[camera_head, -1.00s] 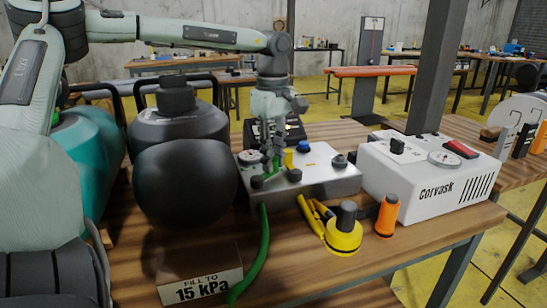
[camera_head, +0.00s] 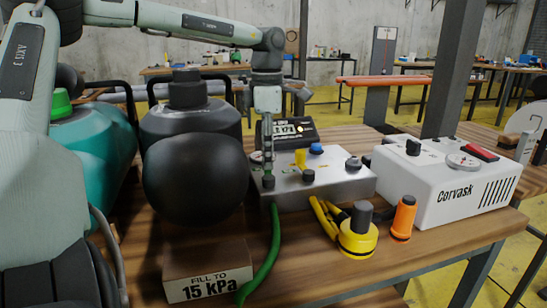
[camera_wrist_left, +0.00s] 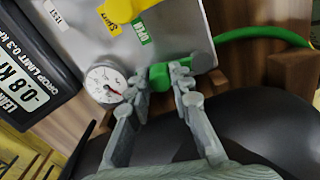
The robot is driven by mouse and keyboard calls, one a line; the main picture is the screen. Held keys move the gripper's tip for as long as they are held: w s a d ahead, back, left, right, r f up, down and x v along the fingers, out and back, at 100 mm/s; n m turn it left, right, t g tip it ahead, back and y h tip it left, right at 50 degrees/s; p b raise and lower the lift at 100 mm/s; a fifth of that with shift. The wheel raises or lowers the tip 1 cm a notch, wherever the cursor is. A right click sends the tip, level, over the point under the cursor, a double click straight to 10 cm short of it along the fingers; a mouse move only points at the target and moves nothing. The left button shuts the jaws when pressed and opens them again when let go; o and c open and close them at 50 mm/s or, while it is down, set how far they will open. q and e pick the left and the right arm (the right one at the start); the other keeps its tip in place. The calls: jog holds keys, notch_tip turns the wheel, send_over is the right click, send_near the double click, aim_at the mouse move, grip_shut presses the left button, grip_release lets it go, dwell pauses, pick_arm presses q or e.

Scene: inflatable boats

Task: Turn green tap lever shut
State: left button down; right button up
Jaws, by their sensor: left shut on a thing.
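The metal tap box (camera_head: 330,187) stands on the wooden table, with a yellow lever (camera_head: 301,159), a blue knob (camera_head: 316,149) and black knobs on top. My left gripper (camera_head: 268,172) points down over the box's left end. In the left wrist view its fingertips are shut on the green tap lever (camera_wrist_left: 160,77), one on each side. The fingers mostly hide this lever in the head view. A round gauge (camera_wrist_left: 105,82) lies beside the left finger, its face partly covered. A green hose (camera_head: 274,245) runs down from the box's front. My right gripper is out of view.
A black ball (camera_head: 195,178) sits close left of the box on a block marked 15 kPa (camera_head: 208,285). A white Corvask unit (camera_head: 440,190) stands right. A yellow-based plug (camera_head: 358,238) and an orange cylinder (camera_head: 403,218) are in front. A display (camera_head: 288,131) stands behind.

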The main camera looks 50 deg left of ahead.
pick_arm(q)
jog(key=shift+s+a+n, duration=0.2)
jog(key=shift+s+n, duration=0.05)
jog(key=shift+n, duration=0.4)
jog(key=shift+s+a+n, duration=0.15)
jog(key=shift+s+n, duration=0.05)
jog(key=shift+n, duration=0.45)
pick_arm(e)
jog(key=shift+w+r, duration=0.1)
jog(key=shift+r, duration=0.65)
pick_arm(q)
jog(key=c, duration=1.6)
grip_release()
jog(key=shift+s, duration=0.1)
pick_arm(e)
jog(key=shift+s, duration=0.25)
pick_arm(q)
jog(key=shift+b, duration=0.3)
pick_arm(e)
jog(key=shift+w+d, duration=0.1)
pick_arm(q)
notch_tip(320, 180, up, 12)
jog(key=shift+r, duration=0.1)
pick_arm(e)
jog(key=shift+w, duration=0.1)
